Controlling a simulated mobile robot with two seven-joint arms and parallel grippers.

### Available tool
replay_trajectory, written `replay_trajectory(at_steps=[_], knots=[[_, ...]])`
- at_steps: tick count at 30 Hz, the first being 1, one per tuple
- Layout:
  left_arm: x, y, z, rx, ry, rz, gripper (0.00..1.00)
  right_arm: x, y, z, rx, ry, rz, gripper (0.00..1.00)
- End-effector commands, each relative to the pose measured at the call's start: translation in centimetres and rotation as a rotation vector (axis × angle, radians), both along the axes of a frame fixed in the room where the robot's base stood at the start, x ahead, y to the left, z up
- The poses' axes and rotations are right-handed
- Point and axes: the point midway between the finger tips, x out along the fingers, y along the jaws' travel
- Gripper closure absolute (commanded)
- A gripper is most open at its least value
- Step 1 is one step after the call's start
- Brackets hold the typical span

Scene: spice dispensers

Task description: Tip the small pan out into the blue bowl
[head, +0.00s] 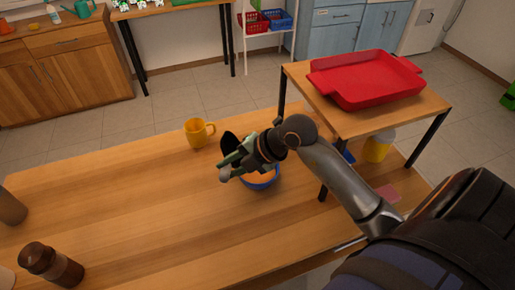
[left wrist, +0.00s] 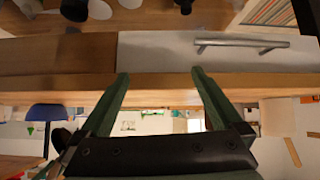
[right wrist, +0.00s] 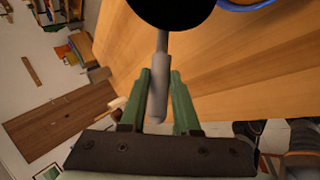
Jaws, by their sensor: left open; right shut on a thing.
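The blue bowl (head: 264,184) stands on the wooden table, with orange-brown showing inside; part of it is hidden by my right gripper (head: 229,167). Its rim also shows in the right wrist view (right wrist: 245,5). The small black pan (head: 229,144) is held up beside and behind the bowl in the head view, looking tilted. In the right wrist view, my right gripper (right wrist: 160,80) is shut on the pan's grey handle (right wrist: 160,100), with the black pan (right wrist: 170,10) beyond the fingertips. I cannot see what the pan holds. My left gripper (left wrist: 160,90) is open and empty.
A yellow mug (head: 198,133) stands just left of the pan near the table's far edge. A brown bottle (head: 52,264) stands at the front left. A red tray (head: 367,78) is on a side table at the right. The table's left middle is clear.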

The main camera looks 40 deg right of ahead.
Motion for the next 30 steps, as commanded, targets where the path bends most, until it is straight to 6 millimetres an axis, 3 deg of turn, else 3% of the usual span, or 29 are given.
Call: replay_trajectory(at_steps=[30], knots=[[-0.1,0.0,-0.4,0.001,0.004,0.0,0.0,3.9,7.1,-4.9,-0.525,0.283,-0.001,1.0]])
